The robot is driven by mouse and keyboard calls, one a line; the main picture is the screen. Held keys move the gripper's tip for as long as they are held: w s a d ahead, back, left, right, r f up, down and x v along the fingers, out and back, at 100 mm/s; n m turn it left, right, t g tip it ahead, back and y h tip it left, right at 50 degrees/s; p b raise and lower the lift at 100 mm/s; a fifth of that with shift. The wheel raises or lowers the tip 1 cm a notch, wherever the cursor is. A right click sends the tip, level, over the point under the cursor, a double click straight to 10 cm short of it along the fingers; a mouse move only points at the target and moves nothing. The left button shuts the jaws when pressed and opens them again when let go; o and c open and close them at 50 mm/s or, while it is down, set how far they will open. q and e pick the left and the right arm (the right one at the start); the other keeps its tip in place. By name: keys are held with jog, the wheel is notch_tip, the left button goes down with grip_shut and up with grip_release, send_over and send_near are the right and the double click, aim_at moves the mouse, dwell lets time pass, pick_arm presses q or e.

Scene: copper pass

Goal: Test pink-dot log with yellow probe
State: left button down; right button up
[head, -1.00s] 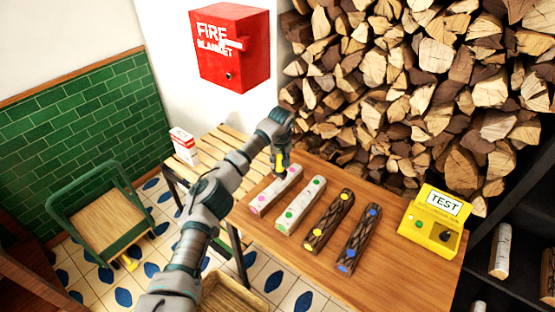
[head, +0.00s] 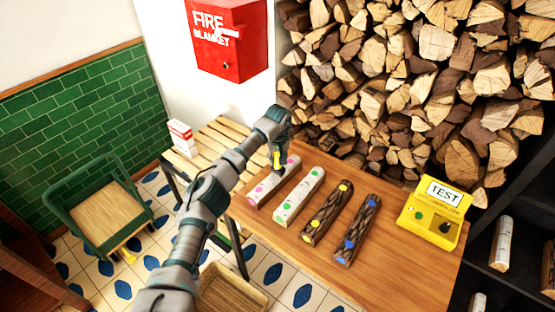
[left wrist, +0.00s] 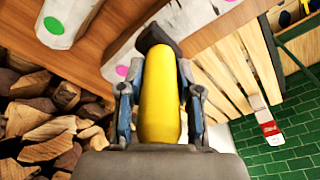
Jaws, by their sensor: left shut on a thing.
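The pink-dot log (head: 268,184) is a pale birch log with pink dots, lying leftmost in the row on the wooden table; it also shows in the left wrist view (left wrist: 150,65). My left gripper (head: 278,163) is above the back part of this log, shut on the yellow probe (left wrist: 160,95). The probe's dark tip overlaps the log in the left wrist view; I cannot tell whether it touches. The yellow tester (head: 432,215) marked TEST stands at the table's right end. My right gripper is not in view.
To the right of the pink-dot log lie a birch log with green dots (head: 299,197), a dark log with yellow dots (head: 327,214) and a dark log with blue dots (head: 357,230). Stacked firewood (head: 400,80) rises behind the table. A slatted bench (head: 215,148) adjoins on the left.

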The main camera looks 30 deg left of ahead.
pick_arm(q)
jog(key=shift+a+f, duration=0.35)
jog(key=shift+a, duration=0.55)
jog(key=shift+d, duration=0.7)
jog(key=shift+a+f, duration=0.35)
jog(key=shift+a, duration=0.2)
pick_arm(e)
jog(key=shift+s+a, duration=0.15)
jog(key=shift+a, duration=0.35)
pick_arm(q)
jog(key=shift+d+r, duration=0.1)
jog(key=shift+d, duration=0.25)
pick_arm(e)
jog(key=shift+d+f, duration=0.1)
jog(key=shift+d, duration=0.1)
pick_arm(q)
jog(key=shift+r, duration=0.1)
jog(key=shift+a+r+p, duration=0.2)
jog(key=shift+r+p, duration=0.6)
jog(key=shift+r, duration=1)
jog(key=shift+d+r+p, duration=0.15)
jog(key=shift+r+p, duration=0.8)
jog(key=shift+r, duration=0.75)
jog(key=shift+f, duration=0.1)
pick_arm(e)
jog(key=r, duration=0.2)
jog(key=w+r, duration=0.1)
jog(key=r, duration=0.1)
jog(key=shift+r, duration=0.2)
